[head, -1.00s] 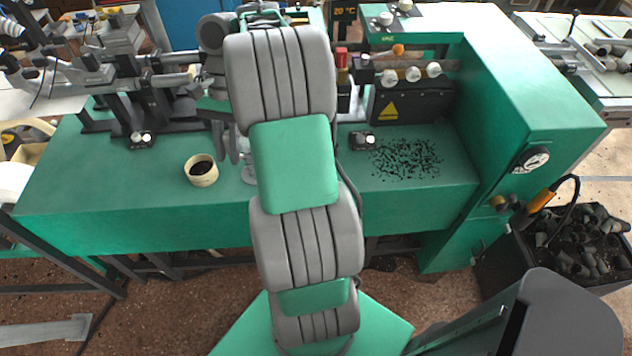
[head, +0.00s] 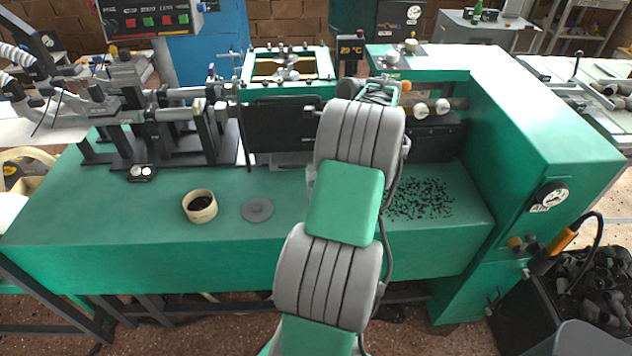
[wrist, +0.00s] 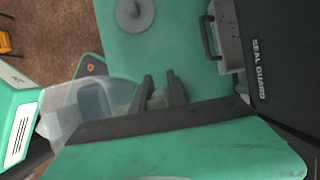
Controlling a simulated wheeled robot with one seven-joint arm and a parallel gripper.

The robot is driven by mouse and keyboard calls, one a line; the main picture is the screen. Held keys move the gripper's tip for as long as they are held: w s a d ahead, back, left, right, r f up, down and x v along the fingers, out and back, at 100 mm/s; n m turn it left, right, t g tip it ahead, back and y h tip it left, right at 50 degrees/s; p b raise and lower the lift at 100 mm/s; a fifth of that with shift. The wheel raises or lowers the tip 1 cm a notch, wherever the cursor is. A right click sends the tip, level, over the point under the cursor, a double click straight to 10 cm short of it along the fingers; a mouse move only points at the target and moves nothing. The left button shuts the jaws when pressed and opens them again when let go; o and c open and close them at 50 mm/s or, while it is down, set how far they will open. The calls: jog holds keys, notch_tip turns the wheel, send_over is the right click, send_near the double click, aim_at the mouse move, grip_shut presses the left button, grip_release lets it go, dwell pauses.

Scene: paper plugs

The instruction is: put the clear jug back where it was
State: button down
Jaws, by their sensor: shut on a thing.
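The clear jug (wrist: 90,108) shows in the wrist view as a see-through, bluish body at the left, beside my fingers. My gripper (wrist: 160,82) has two dark fingers, shut on the jug; the exact grip point is hard to make out. In the head view my arm hides the gripper and most of the jug; only a pale clear edge (head: 311,180) shows left of the arm, over the green bench. A round grey disc with a small knob (head: 258,210) lies on the bench to the left; it also shows in the wrist view (wrist: 135,14).
A cream cup with dark contents (head: 200,207) stands left of the disc on the green bench (head: 110,220). Black bits (head: 420,200) are scattered to the right of my arm. Dark machine parts (head: 285,125) stand along the back. The front-left bench top is clear.

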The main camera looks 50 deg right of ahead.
jog(key=f, duration=0.1)
jog(key=w+d+f, duration=0.1)
jog(key=d+f, duration=0.1)
jog(key=shift+w+f, duration=0.15)
jog(key=shift+w, duration=0.15)
jog(key=shift+d+f+b, duration=0.1)
jog(key=shift+f+b, duration=0.45)
jog(key=shift+f, duration=0.85)
jog(key=shift+f, duration=0.1)
jog(key=c, duration=1.3)
grip_release()
